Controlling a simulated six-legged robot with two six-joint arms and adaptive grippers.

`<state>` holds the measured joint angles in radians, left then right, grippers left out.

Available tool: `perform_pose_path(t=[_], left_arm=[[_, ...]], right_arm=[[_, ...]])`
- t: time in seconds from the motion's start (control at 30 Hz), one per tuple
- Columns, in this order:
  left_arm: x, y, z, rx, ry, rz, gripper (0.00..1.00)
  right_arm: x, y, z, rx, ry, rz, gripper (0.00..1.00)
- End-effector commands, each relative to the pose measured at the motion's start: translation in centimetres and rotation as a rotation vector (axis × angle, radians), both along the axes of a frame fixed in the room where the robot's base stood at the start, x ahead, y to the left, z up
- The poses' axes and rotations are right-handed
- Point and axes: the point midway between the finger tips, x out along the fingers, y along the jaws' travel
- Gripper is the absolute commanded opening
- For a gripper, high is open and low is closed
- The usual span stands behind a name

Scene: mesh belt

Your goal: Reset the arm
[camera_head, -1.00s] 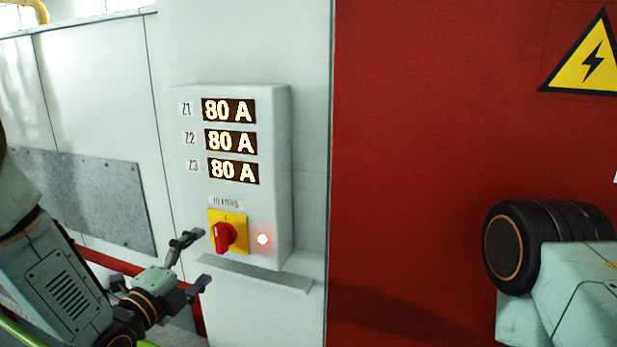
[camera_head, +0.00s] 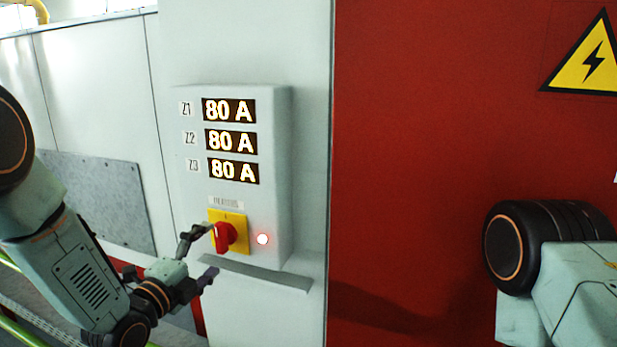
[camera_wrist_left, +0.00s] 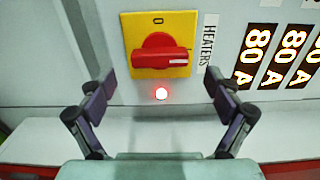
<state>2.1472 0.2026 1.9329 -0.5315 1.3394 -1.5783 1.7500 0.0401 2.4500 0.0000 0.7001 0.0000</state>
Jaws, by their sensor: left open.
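My left gripper (camera_head: 203,255) is open and empty, just in front of and slightly left of the red rotary knob (camera_head: 226,237) in the head view. The knob sits on a yellow plate (camera_head: 238,219) low on a white control box (camera_head: 277,170). In the left wrist view the two dark fingers (camera_wrist_left: 162,100) stand wide apart. The red knob (camera_wrist_left: 160,60) lies beyond and between them, not touched. The "HEATERS" label (camera_wrist_left: 210,42) is beside the plate there. My right gripper is not in view; only part of my right arm (camera_head: 580,290) shows.
Three displays, Z1 (camera_head: 229,110), Z2 (camera_head: 231,141) and Z3 (camera_head: 233,171), each read 80 A. A red lamp (camera_head: 263,239) glows beside the knob. A grey ledge (camera_head: 257,273) lies below the box. A red panel (camera_head: 430,150) with a yellow warning sign (camera_head: 585,60) is at right.

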Motion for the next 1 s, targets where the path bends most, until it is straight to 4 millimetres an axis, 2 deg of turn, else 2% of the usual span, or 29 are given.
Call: perform_pose_path(t=[0.3, 1.0], left_arm=[[4.7, -1.9, 0.0, 0.002, -0.001, -0.003, 0.91], [4.7, -1.6, 0.3, -0.529, 0.193, 0.0, 0.91]], right_arm=[[0.0, 0.0, 0.0, 0.0, 0.0, 0.0, 0.0], [0.0, 0.0, 1.2, 0.0, 0.0, 0.0, 0.0]])
